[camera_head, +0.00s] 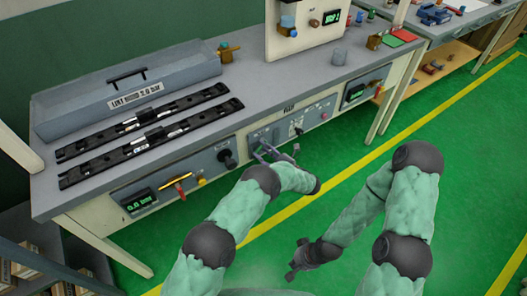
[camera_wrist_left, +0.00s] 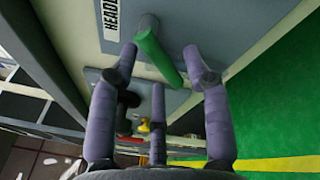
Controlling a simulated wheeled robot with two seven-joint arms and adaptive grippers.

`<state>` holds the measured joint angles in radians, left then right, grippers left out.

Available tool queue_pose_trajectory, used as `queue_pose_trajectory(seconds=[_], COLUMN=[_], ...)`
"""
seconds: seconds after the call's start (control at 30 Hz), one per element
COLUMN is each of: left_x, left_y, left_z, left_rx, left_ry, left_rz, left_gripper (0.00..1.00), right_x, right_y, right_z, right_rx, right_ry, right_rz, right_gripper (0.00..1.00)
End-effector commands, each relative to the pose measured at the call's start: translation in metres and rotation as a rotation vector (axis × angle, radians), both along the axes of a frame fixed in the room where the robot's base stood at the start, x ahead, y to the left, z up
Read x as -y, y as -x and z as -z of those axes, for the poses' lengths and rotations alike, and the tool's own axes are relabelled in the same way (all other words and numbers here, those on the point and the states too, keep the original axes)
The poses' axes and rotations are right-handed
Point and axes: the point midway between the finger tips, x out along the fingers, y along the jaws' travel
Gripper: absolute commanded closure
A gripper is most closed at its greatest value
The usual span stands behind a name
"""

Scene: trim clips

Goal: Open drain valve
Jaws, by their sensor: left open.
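No label that I can read names the drain valve. In the left wrist view a green lever handle (camera_wrist_left: 158,55) sticks out from a grey panel with a label partly reading "HEADE". My left gripper (camera_wrist_left: 160,62) is open, its fingers spread around the handle's near end; contact cannot be told. In the head view my left gripper (camera_head: 274,152) is at the bench's front panel, hiding part of it. A red and yellow lever (camera_head: 177,181) sits further left on the front, beside a display reading about 0.0 bar (camera_head: 139,200). My right gripper (camera_head: 300,262) hangs low over the floor, apparently empty; its jaws are unclear.
A black knob (camera_head: 226,157) sits on the front left of my left gripper. Two black trim strips (camera_head: 140,145) and a grey lidded box (camera_head: 128,84) lie on the bench top. A white panel (camera_head: 310,22) stands behind. Green floor (camera_head: 350,150) is clear at right.

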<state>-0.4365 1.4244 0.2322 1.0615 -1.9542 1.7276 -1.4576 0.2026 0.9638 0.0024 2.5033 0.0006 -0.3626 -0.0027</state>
Motion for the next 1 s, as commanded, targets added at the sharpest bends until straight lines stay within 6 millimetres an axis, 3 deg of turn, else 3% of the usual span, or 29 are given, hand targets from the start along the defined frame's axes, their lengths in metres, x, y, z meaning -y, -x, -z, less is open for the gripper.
queue_pose_trajectory(seconds=[0.27, 0.7, 1.0], left_x=[0.013, 0.076, 0.093], left_y=[0.010, 0.062, 0.076], left_z=[0.000, 0.003, 0.004], left_rx=[0.000, 0.001, 0.000], left_ry=[-0.001, -0.001, 0.000], left_rz=[0.002, 0.003, 0.000], left_gripper=[0.52, 0.52, 0.52], right_x=[0.000, 0.000, 0.000], right_y=[0.000, 0.000, 0.000], right_z=[0.000, 0.000, 0.000], right_rx=[0.000, 0.000, 0.000], right_ry=[0.000, 0.000, 0.000], right_rz=[0.000, 0.000, 0.000], right_gripper=[1.00, 1.00, 1.00])
